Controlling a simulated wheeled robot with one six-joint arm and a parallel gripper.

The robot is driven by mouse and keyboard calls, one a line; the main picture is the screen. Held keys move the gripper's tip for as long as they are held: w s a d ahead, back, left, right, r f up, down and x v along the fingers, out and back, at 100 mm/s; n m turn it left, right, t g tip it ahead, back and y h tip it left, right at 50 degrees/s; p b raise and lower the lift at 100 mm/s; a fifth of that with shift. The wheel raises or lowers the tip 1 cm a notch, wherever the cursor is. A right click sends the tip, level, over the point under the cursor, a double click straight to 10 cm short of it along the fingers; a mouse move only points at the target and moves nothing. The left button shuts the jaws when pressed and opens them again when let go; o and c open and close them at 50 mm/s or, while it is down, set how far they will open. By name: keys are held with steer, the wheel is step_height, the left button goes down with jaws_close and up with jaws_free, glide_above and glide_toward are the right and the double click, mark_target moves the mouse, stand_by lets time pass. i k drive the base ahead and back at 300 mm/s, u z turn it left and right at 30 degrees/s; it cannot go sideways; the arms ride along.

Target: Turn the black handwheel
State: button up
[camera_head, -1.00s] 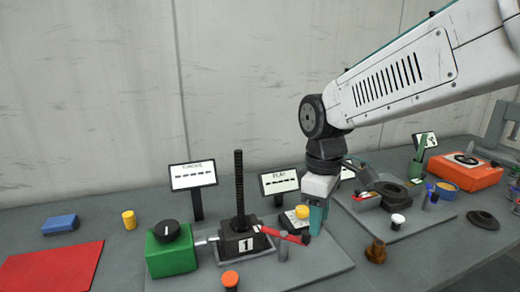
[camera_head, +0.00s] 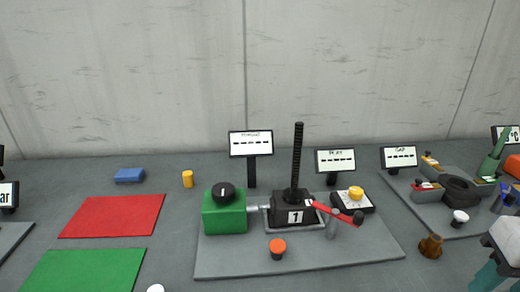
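A round black handwheel (camera_head: 223,191) with a white mark sits on top of a green box (camera_head: 224,215) left of centre. The box joins by a grey shaft to a black screw jack (camera_head: 291,210) marked 1, with a tall black threaded spindle (camera_head: 297,155). My gripper (camera_head: 498,284) is at the lower right corner, far to the right of the handwheel and apart from it. Its teal fingers are partly cut off by the frame edge, so their opening is unclear. Nothing covers the handwheel.
A red-handled lever (camera_head: 335,211), an orange button (camera_head: 277,246) and a yellow button (camera_head: 356,191) are around the jack on a grey plate (camera_head: 310,262). Small display signs stand behind. Red (camera_head: 112,216) and green (camera_head: 85,272) mats lie left. A brown knob (camera_head: 431,245) stands right.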

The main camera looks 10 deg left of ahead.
mark_target(223, 193)
steer(key=k, duration=0.5)
steer(key=u, duration=0.95)
steer(key=i, duration=0.75)
steer(key=z, duration=0.05)
